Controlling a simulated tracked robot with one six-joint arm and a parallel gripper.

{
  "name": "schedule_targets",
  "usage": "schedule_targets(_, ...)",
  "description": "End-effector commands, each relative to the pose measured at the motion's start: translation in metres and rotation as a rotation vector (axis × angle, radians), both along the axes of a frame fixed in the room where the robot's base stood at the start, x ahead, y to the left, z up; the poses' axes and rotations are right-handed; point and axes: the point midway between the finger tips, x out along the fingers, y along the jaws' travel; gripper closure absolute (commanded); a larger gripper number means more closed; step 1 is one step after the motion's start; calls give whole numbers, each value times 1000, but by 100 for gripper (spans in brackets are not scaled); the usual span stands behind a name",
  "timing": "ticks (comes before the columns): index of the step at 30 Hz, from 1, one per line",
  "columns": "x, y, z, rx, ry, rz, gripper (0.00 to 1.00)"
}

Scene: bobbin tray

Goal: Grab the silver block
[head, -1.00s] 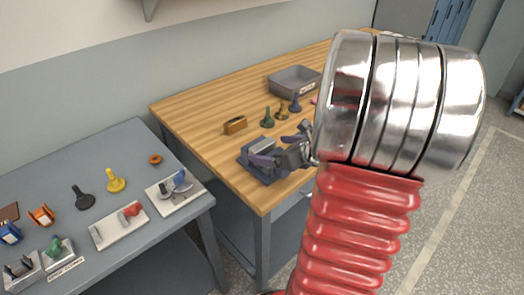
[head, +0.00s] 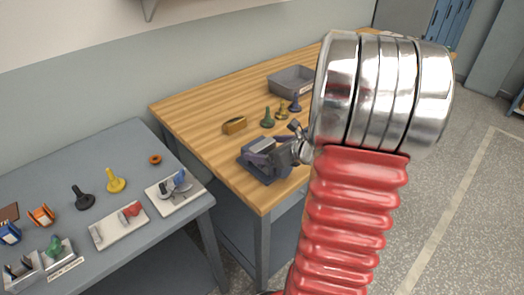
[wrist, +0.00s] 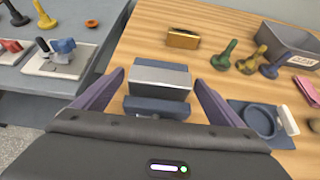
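In the head view the silver block (head: 263,145) sits at a dark blue fixture (head: 255,170) near the table's front edge, partly hidden by my gripper. My gripper (wrist: 160,84) is open, with its purple fingers to the left and right of the block. Gaps show between the fingers and the block in the wrist view. The gripper also shows in the head view (head: 272,152), partly covered by my arm.
A brass block (wrist: 183,38) lies beyond the silver block. Several bobbin-like pegs (wrist: 225,54) and a grey bin (wrist: 290,42) stand to the right. A grey bench (head: 130,240) with small parts is at the left. A dark blue ring (wrist: 262,120) lies right of the gripper.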

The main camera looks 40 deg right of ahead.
Motion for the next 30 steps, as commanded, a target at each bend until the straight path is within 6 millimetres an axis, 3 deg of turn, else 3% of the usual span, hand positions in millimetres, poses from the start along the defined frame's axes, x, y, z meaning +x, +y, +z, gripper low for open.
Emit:
schedule_targets(21,0,0,0,0,0,0,60)
schedule_targets(30,0,-1,2,-1,-2,0,62)
